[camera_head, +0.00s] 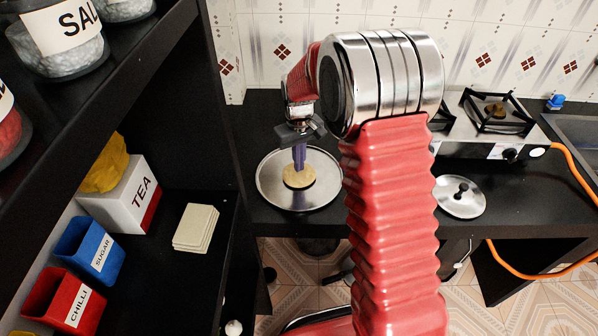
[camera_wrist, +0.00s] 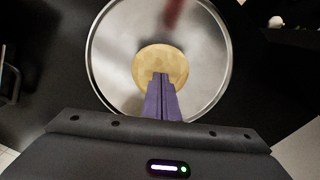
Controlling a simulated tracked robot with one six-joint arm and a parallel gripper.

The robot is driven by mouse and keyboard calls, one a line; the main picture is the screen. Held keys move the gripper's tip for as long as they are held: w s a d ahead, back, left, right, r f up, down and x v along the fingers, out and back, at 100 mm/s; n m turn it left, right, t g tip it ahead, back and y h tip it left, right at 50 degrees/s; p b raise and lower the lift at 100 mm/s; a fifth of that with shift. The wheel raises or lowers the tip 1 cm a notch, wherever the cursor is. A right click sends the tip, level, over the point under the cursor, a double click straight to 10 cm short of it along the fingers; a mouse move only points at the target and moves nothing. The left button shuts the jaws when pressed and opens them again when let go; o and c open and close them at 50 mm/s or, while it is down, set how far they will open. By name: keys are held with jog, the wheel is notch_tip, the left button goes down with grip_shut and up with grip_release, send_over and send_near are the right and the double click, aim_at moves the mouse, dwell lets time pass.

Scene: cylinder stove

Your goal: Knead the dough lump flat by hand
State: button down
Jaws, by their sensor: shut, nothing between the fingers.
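The dough lump (camera_head: 299,177) is a tan, roundish, flattened piece lying on a round metal plate (camera_head: 329,190) with a raised rim. In the wrist view the dough (camera_wrist: 150,62) sits near the middle of the plate (camera_wrist: 102,85). My gripper (camera_head: 299,168) points down at the dough, its purple fingers closed together with nothing between them. In the wrist view the fingertips (camera_wrist: 161,76) overlap the dough's lower part. They look to be at or very near its surface; I cannot tell whether they touch. The fingers hide a small part of the dough.
A metal lid (camera_head: 459,197) lies on the black counter (camera_head: 390,215) right of my arm. A gas stove (camera_head: 490,130) with an orange hose (camera_head: 570,160) stands behind it. A dark shelf at left holds a tea box (camera_head: 128,195), sugar box (camera_head: 90,250) and chilli box (camera_head: 65,303).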

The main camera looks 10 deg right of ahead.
jog(key=shift+r, duration=1)
jog(key=shift+f, duration=1.55)
jog(key=shift+s+f, duration=0.1)
jog(key=shift+f, duration=0.15)
dwell(1.1)
jog(key=shift+r, duration=0.3)
dwell(3.5)
